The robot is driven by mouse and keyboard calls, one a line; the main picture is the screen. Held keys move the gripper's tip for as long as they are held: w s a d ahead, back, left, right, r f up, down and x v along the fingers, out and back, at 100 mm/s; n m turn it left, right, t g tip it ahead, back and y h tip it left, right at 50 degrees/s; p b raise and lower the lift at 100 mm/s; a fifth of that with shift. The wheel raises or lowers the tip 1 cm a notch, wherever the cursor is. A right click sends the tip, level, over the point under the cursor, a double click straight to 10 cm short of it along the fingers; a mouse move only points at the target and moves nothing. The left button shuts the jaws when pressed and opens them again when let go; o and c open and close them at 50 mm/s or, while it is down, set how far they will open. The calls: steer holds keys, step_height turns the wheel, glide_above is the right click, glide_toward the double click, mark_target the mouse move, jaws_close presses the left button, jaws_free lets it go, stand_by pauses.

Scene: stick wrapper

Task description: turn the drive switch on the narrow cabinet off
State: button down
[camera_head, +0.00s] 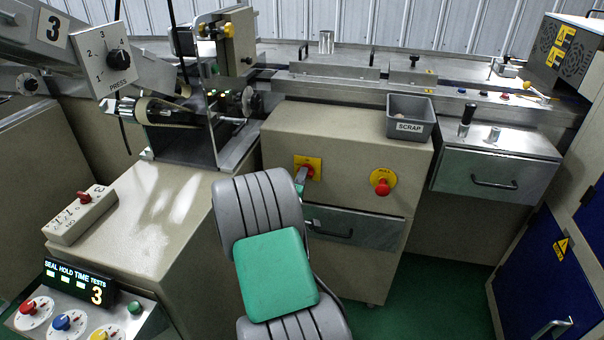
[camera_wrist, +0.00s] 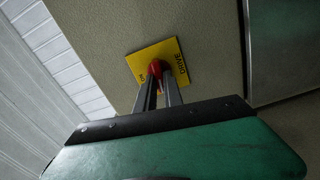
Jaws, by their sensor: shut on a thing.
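The drive switch is a red knob (camera_wrist: 155,68) on a yellow plate (camera_wrist: 170,54) lettered DRIVE, on the beige front of the narrow cabinet (camera_head: 345,130). In the head view the yellow plate (camera_head: 316,163) shows above my gripper (camera_head: 301,177), with the knob partly hidden. In the wrist view both fingers of my gripper (camera_wrist: 160,82) are closed around the knob, one on each side. The plate looks tilted in that view. The knob's exact pointing direction is hidden by the fingers.
A red push button on a round yellow plate (camera_head: 382,181) sits right of the switch. A grey SCRAP bin (camera_head: 409,118) stands on the cabinet top. A drawer (camera_head: 355,229) with a handle lies below. The bench with the wrapper (camera_head: 190,200) stands close on the left.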

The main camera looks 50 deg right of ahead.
steer(key=shift+n+p, duration=0.35)
steer(key=shift+n, duration=0.45)
steer(key=c, duration=1.5)
jaws_free()
steer(key=shift+o, duration=0.2)
steer(key=v, duration=0.8)
